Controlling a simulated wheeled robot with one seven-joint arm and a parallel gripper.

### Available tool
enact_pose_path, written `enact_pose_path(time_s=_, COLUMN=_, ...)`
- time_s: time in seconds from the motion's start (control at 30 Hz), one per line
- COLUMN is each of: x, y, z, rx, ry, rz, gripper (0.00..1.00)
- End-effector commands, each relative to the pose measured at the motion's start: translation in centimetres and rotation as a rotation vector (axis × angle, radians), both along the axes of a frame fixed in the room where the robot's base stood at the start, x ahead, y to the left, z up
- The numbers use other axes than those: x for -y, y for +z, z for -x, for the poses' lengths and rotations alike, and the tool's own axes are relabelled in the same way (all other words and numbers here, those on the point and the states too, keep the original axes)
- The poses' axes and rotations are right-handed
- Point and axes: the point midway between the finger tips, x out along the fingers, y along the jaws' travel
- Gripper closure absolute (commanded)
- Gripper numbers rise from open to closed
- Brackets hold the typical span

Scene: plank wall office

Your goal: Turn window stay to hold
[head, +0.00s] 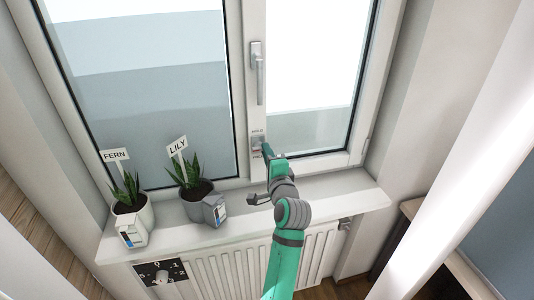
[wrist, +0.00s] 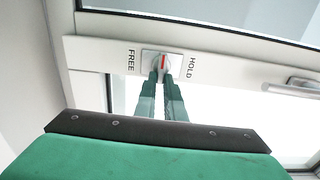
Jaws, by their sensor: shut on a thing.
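The window stay (head: 257,143) is a small knob on a pale plate on the window frame, between a HOLD label (head: 257,131) above and a FREE label below. In the wrist view the stay (wrist: 162,62) carries a red mark, with FREE (wrist: 131,61) to its left and HOLD (wrist: 191,68) to its right. The red mark stands roughly upright in that view, between the two labels. My gripper (wrist: 161,76) is shut on the stay knob, its two green fingers close together. In the head view my gripper (head: 266,150) partly covers the stay.
A window handle (head: 258,72) hangs down above the stay. On the sill (head: 340,199) at left stand two potted plants, FERN (head: 131,204) and LILY (head: 193,189), with a small carton at each. Below are a radiator (head: 225,269) and a dial (head: 160,272).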

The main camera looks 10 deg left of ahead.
Motion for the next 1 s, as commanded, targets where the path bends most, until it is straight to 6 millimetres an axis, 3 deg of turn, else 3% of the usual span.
enact_pose_path(time_s=0.03, x=0.1, y=-0.2, z=0.0, rx=-0.003, ry=0.0, rz=0.0, gripper=0.83)
enact_pose_path(time_s=0.1, x=0.1, y=-0.1, z=0.0, rx=-0.003, ry=0.0, rz=0.0, gripper=0.72)
enact_pose_path(time_s=0.47, x=0.2, y=-0.1, z=0.4, rx=-0.002, ry=-0.001, rz=0.001, gripper=0.72)
enact_pose_path(time_s=1.0, x=4.1, y=-0.2, z=8.2, rx=-0.001, ry=-0.002, rz=0.002, gripper=0.72)
